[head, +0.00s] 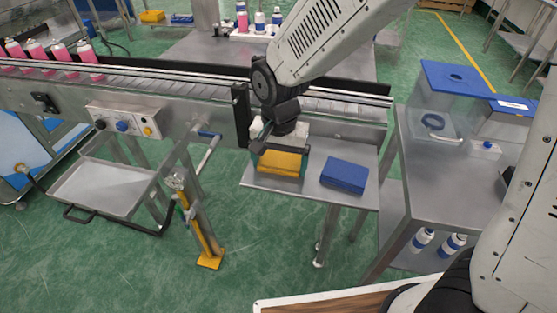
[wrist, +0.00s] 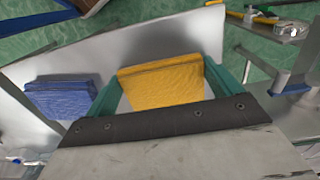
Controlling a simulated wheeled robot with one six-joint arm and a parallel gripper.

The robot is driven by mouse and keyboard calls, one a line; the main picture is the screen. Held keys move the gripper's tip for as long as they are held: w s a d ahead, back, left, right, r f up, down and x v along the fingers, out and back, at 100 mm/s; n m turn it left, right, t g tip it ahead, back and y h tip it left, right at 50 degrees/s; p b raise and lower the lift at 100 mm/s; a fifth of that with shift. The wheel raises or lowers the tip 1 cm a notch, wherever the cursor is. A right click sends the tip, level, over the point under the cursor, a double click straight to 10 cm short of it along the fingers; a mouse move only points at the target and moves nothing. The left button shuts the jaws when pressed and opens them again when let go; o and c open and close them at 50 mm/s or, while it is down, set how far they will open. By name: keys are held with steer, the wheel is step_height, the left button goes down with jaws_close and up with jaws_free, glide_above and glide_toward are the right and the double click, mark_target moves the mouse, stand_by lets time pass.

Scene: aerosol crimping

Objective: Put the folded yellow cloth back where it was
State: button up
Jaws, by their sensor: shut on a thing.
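The folded yellow cloth (head: 281,163) is at the left part of a small metal shelf (head: 310,190) below the conveyor's right end. It also shows in the wrist view (wrist: 162,87), between the two green fingers. My gripper (wrist: 168,84) is shut on the yellow cloth, with a finger at each side of it. In the head view my gripper (head: 280,146) reaches down over the cloth and hides its back part. The cloth lies flat, on or just above the shelf; I cannot tell which.
A folded blue cloth (head: 344,175) lies to the right on the same shelf. The conveyor (head: 190,92) runs right behind the shelf. A metal table (head: 450,165) with a blue-lidded clear box (head: 440,105) stands at the right. Bare shelf shows between the cloths and along the front edge.

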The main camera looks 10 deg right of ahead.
mark_target(279, 164)
steer(key=shift+f, duration=0.15)
steer(key=o, duration=0.7)
step_height(279, 164, up, 12)
steer(key=shift+r, duration=0.25)
steer(key=shift+s+d+r+n+t, duration=0.2)
steer(key=shift+s+d+r+n, duration=0.5)
steer(key=shift+s+d, duration=2.55)
steer(key=shift+s+d+r+n+t, duration=0.2)
steer(key=shift+s+d+r+n, duration=0.5)
steer(key=shift+s+d, duration=2.6)
steer(key=shift+s+d+r+n+t, duration=0.2)
steer(key=shift+s+d+r+n, duration=0.5)
steer(key=shift+s+d, duration=2.55)
steer(key=shift+w+d+r, duration=0.1)
steer(key=shift+w+d, duration=0.65)
